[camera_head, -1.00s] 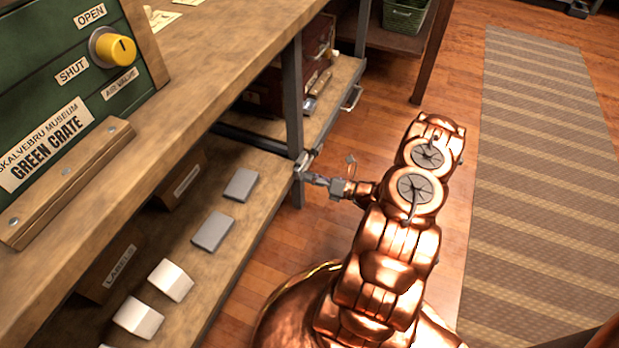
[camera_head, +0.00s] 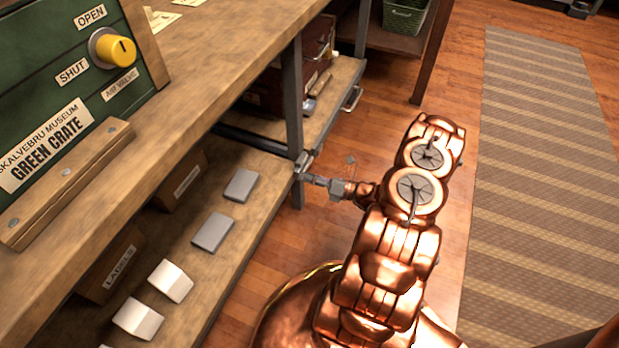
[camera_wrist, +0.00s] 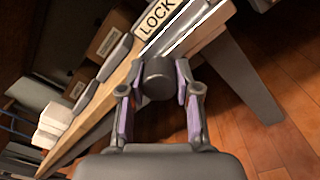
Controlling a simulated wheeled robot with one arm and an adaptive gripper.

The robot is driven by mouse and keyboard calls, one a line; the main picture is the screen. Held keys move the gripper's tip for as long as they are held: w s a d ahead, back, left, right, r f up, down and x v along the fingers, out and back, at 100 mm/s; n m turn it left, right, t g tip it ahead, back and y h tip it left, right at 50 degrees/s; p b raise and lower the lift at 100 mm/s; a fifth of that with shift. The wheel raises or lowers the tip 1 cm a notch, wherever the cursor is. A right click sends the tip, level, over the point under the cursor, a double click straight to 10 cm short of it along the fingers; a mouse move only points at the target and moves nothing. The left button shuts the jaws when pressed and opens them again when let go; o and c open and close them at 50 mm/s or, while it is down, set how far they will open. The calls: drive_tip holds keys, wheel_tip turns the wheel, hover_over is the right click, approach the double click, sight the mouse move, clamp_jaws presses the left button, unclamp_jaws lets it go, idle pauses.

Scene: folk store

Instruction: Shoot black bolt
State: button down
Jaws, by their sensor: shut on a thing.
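The black bolt shows in the wrist view as a dark round knob (camera_wrist: 158,76) at the edge of the wooden shelf, beside a LOCK label (camera_wrist: 158,17). My gripper (camera_wrist: 160,84) has one finger on each side of the knob and is shut on it. In the head view my gripper (camera_head: 304,172) reaches left to the grey post at the shelf's corner. The bolt itself is too small and covered to make out there.
A grey bench leg (camera_head: 293,95) stands right by my gripper. The lower shelf (camera_head: 255,205) holds grey and white blocks and cardboard boxes. A green crate panel with a yellow knob (camera_head: 122,50) is on the bench top. The wooden floor around my arm is clear.

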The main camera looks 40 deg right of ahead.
sight(305, 165)
drive_tip(key=shift+d, duration=0.1)
drive_tip(key=w+d, duration=0.2)
drive_tip(key=shift+d+p, duration=0.3)
drive_tip(key=shift+d, duration=0.05)
drive_tip(key=shift+w+d, duration=0.15)
drive_tip(key=shift+d, duration=0.35)
drive_tip(key=c, duration=0.8)
unclamp_jaws()
drive_tip(key=v, duration=1.2)
drive_tip(key=shift+a, duration=0.1)
